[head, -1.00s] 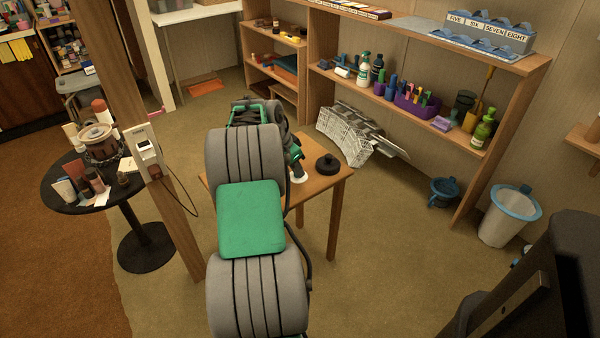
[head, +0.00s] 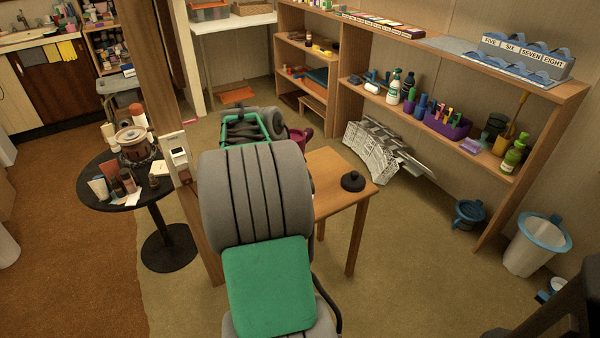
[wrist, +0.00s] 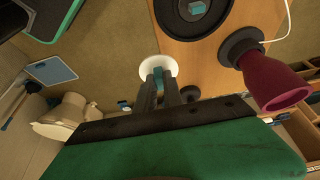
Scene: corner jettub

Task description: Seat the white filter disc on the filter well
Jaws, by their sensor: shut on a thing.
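In the wrist view my gripper (wrist: 159,88) is shut on the small teal grip of the white filter disc (wrist: 146,70). The disc shows as a pale round plate beyond the fingertips, overlapping the edge of the wooden table (wrist: 205,62). A round black piece with a ring and a teal square centre (wrist: 192,10) lies on the table, cut by the top of the picture; I cannot tell if it is the filter well. In the head view my arm hides the gripper and disc.
A maroon cup-like thing with a dark base (wrist: 272,80) stands close right of my gripper in the wrist view. In the head view a black knobbed lid (head: 353,182) is on the table. A round black side table (head: 98,206) stands left, shelves (head: 470,150) right.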

